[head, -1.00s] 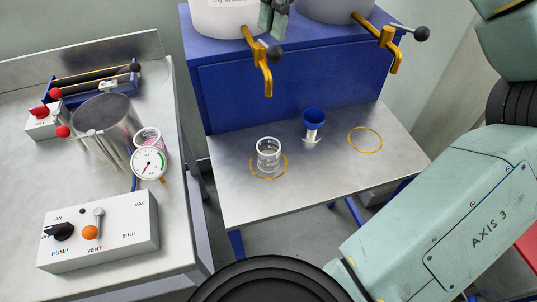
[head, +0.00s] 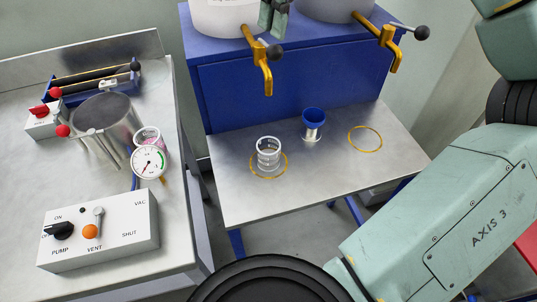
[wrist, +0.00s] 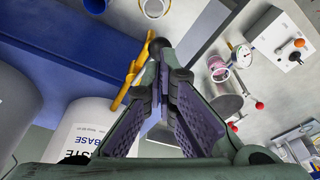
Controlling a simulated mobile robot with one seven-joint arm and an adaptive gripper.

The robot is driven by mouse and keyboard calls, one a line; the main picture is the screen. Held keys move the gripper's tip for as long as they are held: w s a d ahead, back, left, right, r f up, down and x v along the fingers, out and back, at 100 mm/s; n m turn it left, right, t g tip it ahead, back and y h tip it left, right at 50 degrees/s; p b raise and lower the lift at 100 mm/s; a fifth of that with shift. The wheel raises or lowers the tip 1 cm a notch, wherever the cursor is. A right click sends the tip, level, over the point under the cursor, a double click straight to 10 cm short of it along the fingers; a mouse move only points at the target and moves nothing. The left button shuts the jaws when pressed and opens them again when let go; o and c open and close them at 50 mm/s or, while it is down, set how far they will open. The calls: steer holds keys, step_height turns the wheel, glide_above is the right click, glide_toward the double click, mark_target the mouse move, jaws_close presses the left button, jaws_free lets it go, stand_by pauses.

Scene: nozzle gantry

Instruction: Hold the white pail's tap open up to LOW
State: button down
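The white pail (head: 222,16) stands on the blue cabinet. Its gold tap (head: 265,78) points down over a clear graduated cup (head: 269,152). The tap lever's black ball (head: 274,52) sits beside the tap, just below my gripper (head: 273,34). In the wrist view my gripper's fingers (wrist: 168,68) come together at the tips, with nothing visible between them. The tap (wrist: 131,78) shows left of them, by the white pail (wrist: 90,125). The cup stands inside a gold ring (head: 284,172). No stream shows below the spout. The LOW mark and cup level are too small to read.
A grey pail (head: 335,8) with a second gold tap (head: 392,55) stands right. A pump box (head: 100,235) and gauge (head: 148,162) occupy the left bench.

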mark_target(276, 45)
steer(key=shift+f+b, duration=1.05)
steer(key=shift+f, duration=0.85)
steer(key=shift+r, duration=0.15)
step_height(276, 45, up, 4)
steer(key=p, duration=0.4)
steer(key=shift+f, duration=0.2)
steer(key=shift+r, duration=2.5)
